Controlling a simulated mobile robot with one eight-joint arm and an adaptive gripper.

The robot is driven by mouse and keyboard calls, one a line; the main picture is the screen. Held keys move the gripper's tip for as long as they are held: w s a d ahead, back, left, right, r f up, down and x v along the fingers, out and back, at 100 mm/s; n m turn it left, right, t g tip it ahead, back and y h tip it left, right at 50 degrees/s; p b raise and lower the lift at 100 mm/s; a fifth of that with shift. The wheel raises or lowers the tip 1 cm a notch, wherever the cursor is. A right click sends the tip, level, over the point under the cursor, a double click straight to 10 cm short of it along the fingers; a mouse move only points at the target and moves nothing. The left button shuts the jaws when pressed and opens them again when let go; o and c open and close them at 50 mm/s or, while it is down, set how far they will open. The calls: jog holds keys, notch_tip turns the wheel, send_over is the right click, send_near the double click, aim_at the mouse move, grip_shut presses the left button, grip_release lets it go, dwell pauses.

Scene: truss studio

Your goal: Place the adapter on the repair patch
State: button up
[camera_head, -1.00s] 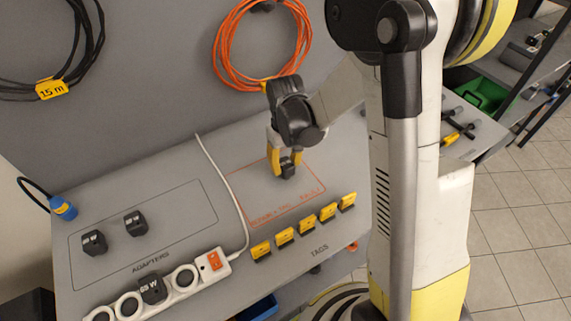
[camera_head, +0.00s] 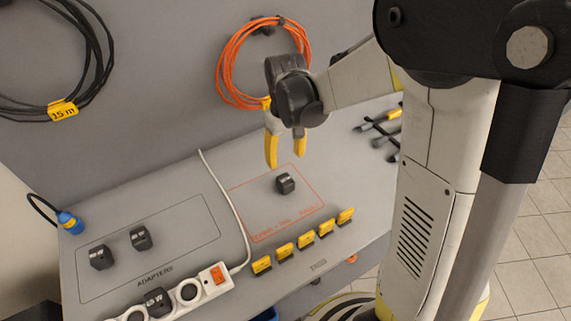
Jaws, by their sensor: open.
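A black adapter (camera_head: 285,183) rests inside the red-outlined repair patch (camera_head: 262,212) on the grey bench. My gripper (camera_head: 284,158) is open and empty, with its yellow fingers above and slightly left of that adapter, apart from it. Two more black adapters, one at the left (camera_head: 101,257) and one beside it (camera_head: 141,238), stand in the outlined area marked ADAPTERS. Another black adapter (camera_head: 157,302) is plugged into the white power strip (camera_head: 216,279).
Several yellow tags (camera_head: 304,241) stand in a row along the bench front. A white cable (camera_head: 229,196) runs between the adapter area and the patch. An orange cable coil (camera_head: 232,67) hangs behind my gripper. Tools (camera_head: 383,128) lie at the bench's right.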

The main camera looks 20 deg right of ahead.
jog(key=s+r+m+t, duration=0.2)
jog(key=s+r+t, duration=0.5)
jog(key=s+r, duration=0.5)
jog(key=shift+s+r, duration=0.35)
jog(key=shift+s, duration=1.15)
jog(key=shift+f, duration=0.1)
